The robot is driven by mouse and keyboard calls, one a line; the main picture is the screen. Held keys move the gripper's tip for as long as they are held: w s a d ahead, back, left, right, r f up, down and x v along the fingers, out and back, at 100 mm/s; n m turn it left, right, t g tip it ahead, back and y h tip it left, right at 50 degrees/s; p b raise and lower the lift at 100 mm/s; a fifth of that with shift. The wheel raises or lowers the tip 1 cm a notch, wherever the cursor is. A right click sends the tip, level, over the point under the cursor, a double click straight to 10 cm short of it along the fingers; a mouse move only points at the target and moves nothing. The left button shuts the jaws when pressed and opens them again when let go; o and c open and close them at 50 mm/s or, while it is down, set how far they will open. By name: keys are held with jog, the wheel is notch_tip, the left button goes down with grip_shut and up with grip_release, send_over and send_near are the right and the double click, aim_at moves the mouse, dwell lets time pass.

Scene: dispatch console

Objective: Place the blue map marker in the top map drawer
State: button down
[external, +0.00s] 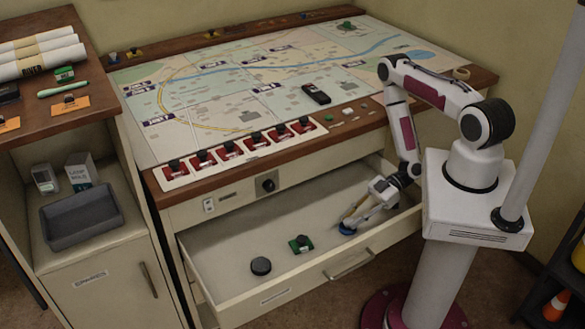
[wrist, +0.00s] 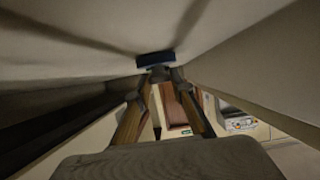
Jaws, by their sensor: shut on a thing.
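The blue map marker (external: 347,230) is low inside the open map drawer (external: 225,265), near its right end. Its blue base also shows in the wrist view (wrist: 155,59), at the tips of my fingers. My gripper (external: 355,219) reaches down into the drawer and is shut on the marker; in the wrist view its fingers (wrist: 160,74) come together just at the blue base. The base is at or very near the drawer floor; I cannot tell if it touches. The marker's upper part is hidden between the fingers.
A green marker (external: 301,244) and a black puck (external: 261,266) lie in the drawer, left of my gripper. The drawer front and side walls stand close around it. Above is the map table (external: 230,100) with red switches (external: 230,151). A side cabinet (external: 100,290) stands left.

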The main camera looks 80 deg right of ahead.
jog(key=shift+f, duration=0.15)
jog(key=c, duration=1.8)
grip_release()
jog(key=shift+o, duration=0.2)
jog(key=shift+v, duration=3.85)
jog(key=shift+w+d, duration=0.1)
